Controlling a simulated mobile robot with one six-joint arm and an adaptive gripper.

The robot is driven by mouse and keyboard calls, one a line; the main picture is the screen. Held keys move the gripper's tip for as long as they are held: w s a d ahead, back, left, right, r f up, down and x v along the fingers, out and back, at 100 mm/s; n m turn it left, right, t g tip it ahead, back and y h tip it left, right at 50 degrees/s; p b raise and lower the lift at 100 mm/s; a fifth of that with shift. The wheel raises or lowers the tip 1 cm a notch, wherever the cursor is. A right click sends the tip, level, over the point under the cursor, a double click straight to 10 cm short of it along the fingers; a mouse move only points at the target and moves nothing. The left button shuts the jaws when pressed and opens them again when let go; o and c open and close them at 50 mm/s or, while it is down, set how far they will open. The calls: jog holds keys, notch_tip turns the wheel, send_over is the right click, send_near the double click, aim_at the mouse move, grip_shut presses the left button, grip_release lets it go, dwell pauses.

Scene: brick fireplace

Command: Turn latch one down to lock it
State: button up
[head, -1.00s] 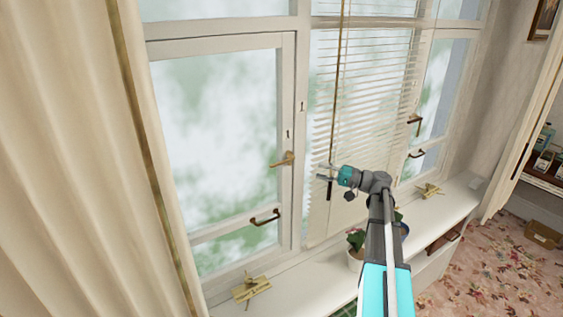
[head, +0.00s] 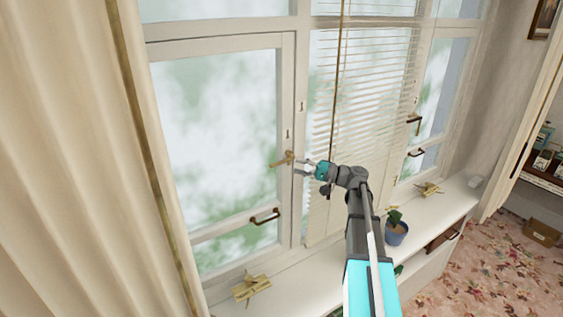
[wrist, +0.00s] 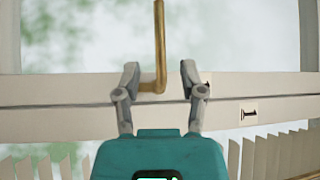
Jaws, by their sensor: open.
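Latch one is a brass lever handle (head: 281,160) on the left window's frame, below a small "1" label (head: 288,133). Its lever points left and slightly down in the head view. My gripper (head: 301,166) is open, with its fingertips just right of the latch's pivot end. In the wrist view my gripper (wrist: 160,75) has its two fingers on either side of the brass latch (wrist: 159,45), with gaps on both sides. The lever runs up that picture beyond the fingertips. A "1" label (wrist: 248,112) shows to the right. I cannot tell exactly how deep the fingers reach.
A brown pull handle (head: 264,217) is below the latch on the same window. White blinds (head: 350,100) hang beside my arm. A blue plant pot (head: 396,233) and brass fittings (head: 250,287) are on the sill. A curtain (head: 70,160) hangs at left.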

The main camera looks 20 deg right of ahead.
aim_at(282, 162)
jog(key=shift+p+x, duration=0.35)
jog(key=shift+x, duration=2.9)
grip_shut()
